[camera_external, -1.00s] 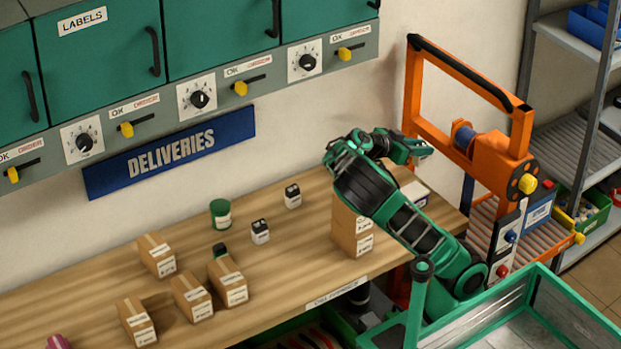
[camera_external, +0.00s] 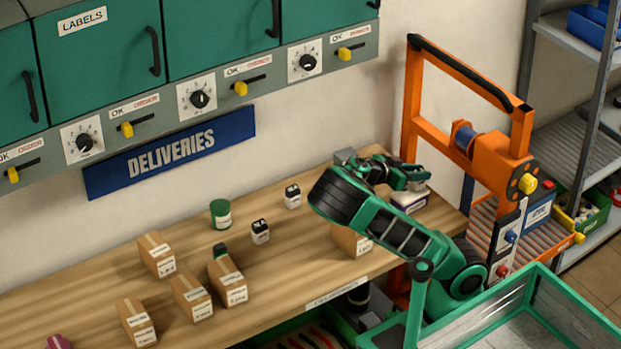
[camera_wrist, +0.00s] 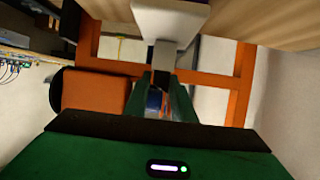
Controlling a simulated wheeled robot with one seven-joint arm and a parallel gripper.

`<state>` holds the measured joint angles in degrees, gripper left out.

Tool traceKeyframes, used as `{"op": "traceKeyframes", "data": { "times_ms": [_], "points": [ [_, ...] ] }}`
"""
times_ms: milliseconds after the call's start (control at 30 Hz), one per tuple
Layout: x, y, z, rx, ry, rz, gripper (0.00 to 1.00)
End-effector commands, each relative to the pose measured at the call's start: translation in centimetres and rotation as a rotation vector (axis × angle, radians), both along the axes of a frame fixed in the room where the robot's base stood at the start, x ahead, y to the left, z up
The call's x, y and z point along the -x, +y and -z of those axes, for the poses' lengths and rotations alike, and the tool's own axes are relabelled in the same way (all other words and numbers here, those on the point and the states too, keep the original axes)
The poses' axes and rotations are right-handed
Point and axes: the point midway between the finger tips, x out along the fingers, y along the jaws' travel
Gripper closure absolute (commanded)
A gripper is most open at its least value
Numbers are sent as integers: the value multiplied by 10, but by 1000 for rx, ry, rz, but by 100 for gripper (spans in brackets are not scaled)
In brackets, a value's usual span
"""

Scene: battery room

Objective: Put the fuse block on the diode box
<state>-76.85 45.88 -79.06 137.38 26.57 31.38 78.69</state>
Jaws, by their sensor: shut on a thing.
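My gripper (camera_external: 418,183) is at the right end of the wooden bench, low over a white box with a purple band, which I take to be the diode box (camera_external: 408,203). In the wrist view my gripper (camera_wrist: 160,88) is shut on a pale grey block, which I take to be the fuse block (camera_wrist: 165,60). The white box (camera_wrist: 170,18) shows just beyond the block, at the top of that view. The block's far end looks close to the box or against it; I cannot tell if they touch. My fingers hide part of the block.
Cardboard boxes (camera_external: 192,298) stand on the left of the bench (camera_external: 290,260). Another carton (camera_external: 350,241) is partly behind my arm. Small dark-topped white blocks (camera_external: 260,232) and a green tin (camera_external: 220,213) stand mid-bench. An orange frame (camera_external: 412,110) rises at the right.

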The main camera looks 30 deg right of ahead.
Motion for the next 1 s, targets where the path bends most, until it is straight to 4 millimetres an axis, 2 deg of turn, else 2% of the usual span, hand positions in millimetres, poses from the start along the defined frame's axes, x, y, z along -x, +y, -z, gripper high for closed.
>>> {"op": "traceKeyframes", "data": {
  "times_ms": [67, 100, 167, 500, 667, 767, 1000],
  "points": [
    [0, 0, 1, 0, 0, 0, 100],
    [0, 0, 1, 0, 0, 0, 70],
    [0, 0, 1, 0, 0, 0, 58],
    [0, 0, -1, 0, 0, -1, 58],
    [-2, 16, -7, 0, -1, -5, 58],
    [-2, 31, -13, -1, -2, -6, 58],
    [-2, 29, -57, -2, -3, -2, 58]
  ]
}}
